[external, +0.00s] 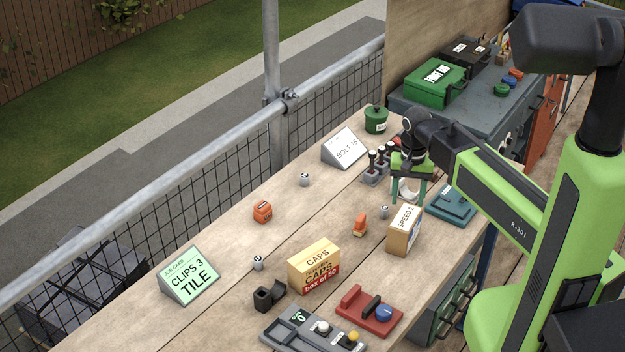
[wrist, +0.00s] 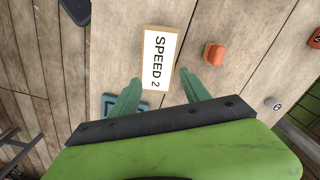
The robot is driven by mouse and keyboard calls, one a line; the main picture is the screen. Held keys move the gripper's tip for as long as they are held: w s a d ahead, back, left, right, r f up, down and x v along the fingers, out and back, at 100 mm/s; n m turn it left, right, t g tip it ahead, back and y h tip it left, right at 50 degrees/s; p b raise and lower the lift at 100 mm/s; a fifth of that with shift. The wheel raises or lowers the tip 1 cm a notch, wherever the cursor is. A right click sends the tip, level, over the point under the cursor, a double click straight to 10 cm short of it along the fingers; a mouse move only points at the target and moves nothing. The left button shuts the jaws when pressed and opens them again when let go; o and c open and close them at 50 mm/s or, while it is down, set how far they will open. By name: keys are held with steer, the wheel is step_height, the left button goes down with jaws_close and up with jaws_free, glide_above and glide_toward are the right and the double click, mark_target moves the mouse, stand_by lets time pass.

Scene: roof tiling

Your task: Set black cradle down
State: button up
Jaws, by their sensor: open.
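The black cradle (external: 269,295), a small dark block with a notched top, sits on the wooden bench near the front, left of the caps box. It is far from my gripper, and I cannot make it out in the wrist view. My gripper (external: 408,200) is over the right part of the bench, behind the SPEED 2 box. In the wrist view the open fingers (wrist: 161,82) point towards the SPEED 2 box (wrist: 158,60), which also stands below my arm in the external view (external: 404,232).
A yellow caps box (external: 314,265), a red fixture (external: 369,311) and a grey control panel (external: 312,332) stand around the cradle. A green CLIPS 3 TILE card (external: 190,277) is to its left. An orange piece (external: 360,224) lies near the SPEED 2 box. The bench's left middle has free room.

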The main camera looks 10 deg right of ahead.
steer(key=shift+o, duration=0.3)
steer(key=s+d+n, duration=0.2)
steer(key=d+n, duration=0.1)
steer(key=d, duration=1.7)
steer(key=shift+s+d, duration=0.2)
steer(key=shift+s, duration=0.15)
steer(key=shift+o, duration=0.6)
steer(key=shift+w, duration=0.1)
steer(key=shift+a, duration=0.1)
